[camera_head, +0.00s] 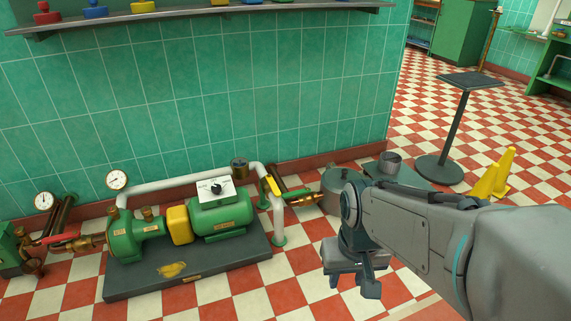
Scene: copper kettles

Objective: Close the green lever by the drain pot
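A grey round pot (335,180), likely the drain pot, stands on the floor right of the pump, partly hidden by my arm. A brass-ended pipe (302,197) reaches toward it from the left. A yellow lever (273,186) sits on the piping just left of that. A red lever (62,239) is on the far-left piping. My gripper (353,284) hangs below and right of the pot, pointing down, with its fingers apart and nothing seen between them.
A green pump (216,222) with a yellow coupling stands on a dark base plate (120,287) against the tiled wall. A shelf (200,12) runs above. A black-topped stand (470,80) and yellow floor signs (493,176) are at right. The checkered floor is clear at front centre.

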